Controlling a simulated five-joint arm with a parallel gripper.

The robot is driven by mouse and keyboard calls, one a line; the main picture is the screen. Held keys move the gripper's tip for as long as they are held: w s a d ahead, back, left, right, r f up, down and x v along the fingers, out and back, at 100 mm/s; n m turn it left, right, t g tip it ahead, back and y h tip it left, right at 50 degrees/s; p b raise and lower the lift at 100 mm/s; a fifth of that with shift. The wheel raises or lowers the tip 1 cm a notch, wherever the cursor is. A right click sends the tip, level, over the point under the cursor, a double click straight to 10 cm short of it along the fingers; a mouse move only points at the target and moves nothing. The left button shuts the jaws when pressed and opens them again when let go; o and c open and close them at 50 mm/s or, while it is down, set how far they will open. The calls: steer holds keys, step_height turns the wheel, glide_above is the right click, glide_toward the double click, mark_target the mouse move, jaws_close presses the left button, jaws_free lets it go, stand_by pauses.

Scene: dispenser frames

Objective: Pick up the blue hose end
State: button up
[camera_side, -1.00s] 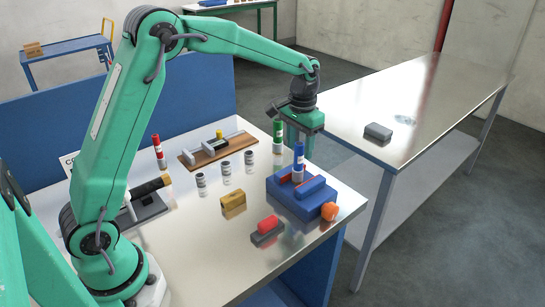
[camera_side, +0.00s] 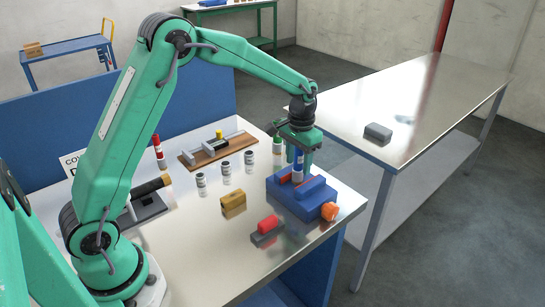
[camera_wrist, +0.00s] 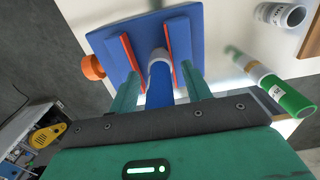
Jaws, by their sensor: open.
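The blue hose end (camera_side: 298,166) stands upright in the blue fixture (camera_side: 310,206) at the table's front right corner. My gripper (camera_side: 299,160) is open, with its fingers reaching down on either side of the hose end's upper part. In the wrist view the blue hose end (camera_wrist: 159,76) lies between the two green fingers of my gripper (camera_wrist: 160,88), with a gap on each side. Its lower, greyish end sits between the red strips of the blue fixture (camera_wrist: 107,40). Its top is hidden by my gripper.
The green hose end (camera_side: 277,152) stands close behind my gripper and shows at the right in the wrist view (camera_wrist: 280,90). Several grey-white cylinders (camera_side: 226,172), a yellow-brown block (camera_side: 232,204) and a red-topped grey block (camera_side: 267,231) stand to the left. An orange knob (camera_side: 329,211) sticks out from the fixture.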

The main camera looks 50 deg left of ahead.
steer(key=shift+r, duration=0.1)
jaws_close()
steer(key=shift+r, duration=0.1)
steer(key=shift+r, duration=0.6)
steer(key=r, duration=0.3)
steer(key=shift+s+d+r, duration=0.1)
steer(key=shift+s+d, duration=0.05)
steer(key=shift+d, duration=0.25)
steer(key=s+d+r, duration=0.5)
steer(key=d+r, duration=0.1)
steer(key=d, duration=0.3)
steer(key=shift+s+d+r, duration=0.15)
steer(key=shift+s+r, duration=0.05)
steer(key=shift+s, duration=0.1)
